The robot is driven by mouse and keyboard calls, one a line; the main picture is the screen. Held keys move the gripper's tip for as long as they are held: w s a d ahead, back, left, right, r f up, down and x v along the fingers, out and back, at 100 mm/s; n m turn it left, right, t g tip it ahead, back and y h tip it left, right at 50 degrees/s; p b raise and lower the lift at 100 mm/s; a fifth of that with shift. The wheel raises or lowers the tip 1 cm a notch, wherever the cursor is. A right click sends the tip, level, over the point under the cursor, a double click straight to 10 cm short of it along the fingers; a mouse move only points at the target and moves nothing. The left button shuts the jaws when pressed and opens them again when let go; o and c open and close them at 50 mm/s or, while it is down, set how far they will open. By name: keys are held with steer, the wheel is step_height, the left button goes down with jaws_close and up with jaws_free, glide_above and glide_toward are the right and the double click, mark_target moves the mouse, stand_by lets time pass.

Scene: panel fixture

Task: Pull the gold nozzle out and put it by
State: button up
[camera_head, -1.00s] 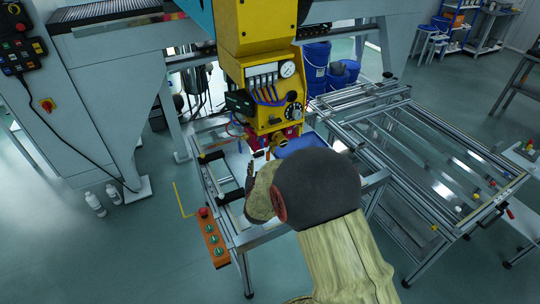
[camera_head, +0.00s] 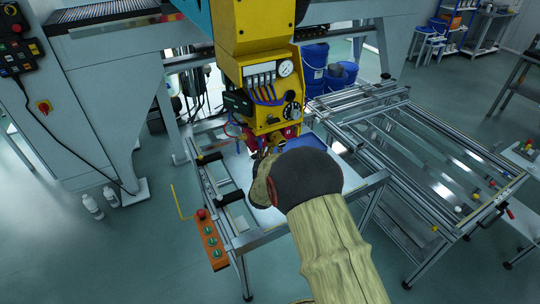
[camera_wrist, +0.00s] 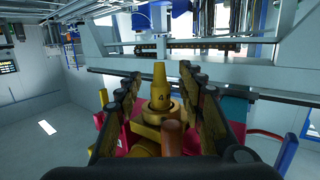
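The gold nozzle (camera_wrist: 160,92), marked with a "4", points upward in the wrist view from a gold collar on a mount with red and pink parts. My gripper (camera_wrist: 161,72) is open, with one dark finger on each side of the nozzle. Gaps show beside the nozzle's narrow tip; I cannot tell whether the fingers touch the collar lower down. In the head view my gripper (camera_head: 262,167) is below the yellow machine head (camera_head: 262,75), partly hidden by my covered arm. The nozzle cannot be made out there.
A blue tray (camera_head: 306,142) lies behind my wrist on the pale worktable, partly hidden. A copper-coloured cylinder (camera_wrist: 171,138) stands close in front of the nozzle. A framed rail table (camera_head: 420,150) is to the right, and a control box (camera_head: 211,242) is at the front left.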

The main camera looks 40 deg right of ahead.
steer(key=shift+w+d, duration=0.1)
steer(key=shift+c, duration=0.6)
steer(key=c, duration=0.9)
